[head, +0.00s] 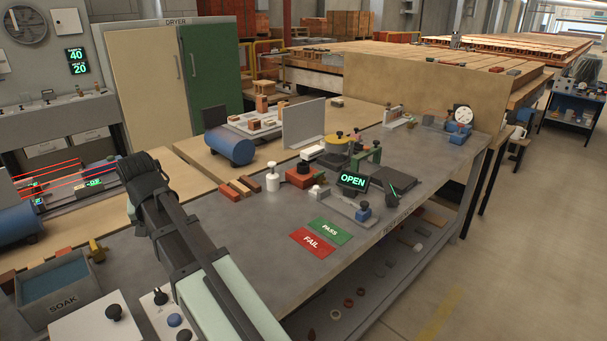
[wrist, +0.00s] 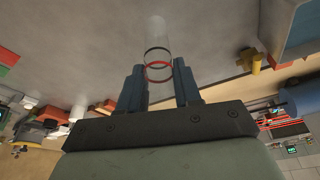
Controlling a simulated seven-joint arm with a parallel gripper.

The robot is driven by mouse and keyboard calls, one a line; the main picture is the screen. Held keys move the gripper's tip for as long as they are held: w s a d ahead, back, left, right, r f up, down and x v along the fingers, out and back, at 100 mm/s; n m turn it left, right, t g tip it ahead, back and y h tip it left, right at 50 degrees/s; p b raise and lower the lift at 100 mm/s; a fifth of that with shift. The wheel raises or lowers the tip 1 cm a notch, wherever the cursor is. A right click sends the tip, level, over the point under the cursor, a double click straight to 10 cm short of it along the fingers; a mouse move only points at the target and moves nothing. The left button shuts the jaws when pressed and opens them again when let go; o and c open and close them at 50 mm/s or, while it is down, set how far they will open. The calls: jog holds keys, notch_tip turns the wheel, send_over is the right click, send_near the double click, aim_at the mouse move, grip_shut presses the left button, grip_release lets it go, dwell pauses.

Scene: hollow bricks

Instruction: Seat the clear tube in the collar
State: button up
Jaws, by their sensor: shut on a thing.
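The clear tube (wrist: 157,32) shows in the wrist view as a pale, see-through cylinder. It has a black ring and a red ring near its end by my gripper (wrist: 159,76). The two dark blue-grey fingers stand on either side of this ringed end, shut on it. The tube's far end points away from the gripper over plain grey surface. In the head view my arm crosses the lower left, and I cannot make out the gripper or tube there. I cannot pick out the collar with certainty in either view.
The grey bench (head: 262,262) has free room near the red FAIL plate (head: 312,242) and green PASS plate (head: 330,231). A red-orange block (head: 300,179), a white bottle (head: 272,180) and an OPEN sign (head: 353,181) stand farther back. The SOAK box (head: 62,304) is at lower left.

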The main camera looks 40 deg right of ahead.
jog(key=w+d+r+m+h, duration=0.1)
jog(key=w+d+m, duration=0.1)
jog(key=d, duration=1.7)
jog(key=w+d+r+m+g, duration=0.1)
jog(key=w+d+r+m, duration=0.15)
jog(key=d, duration=1.65)
jog(key=w+d+r+m+h, duration=0.1)
jog(key=w+d+m, duration=0.15)
jog(key=d, duration=1.75)
jog(key=w+d+r+n, duration=0.2)
jog(key=w+d, duration=0.3)
jog(key=w, duration=0.2)
jog(key=shift+y, duration=0.4)
jog(key=shift+d+f, duration=0.1)
jog(key=shift+f, duration=4.8)
jog(key=shift+f, duration=0.1)
jog(key=o, duration=1.1)
jog(key=shift+c, duration=0.2)
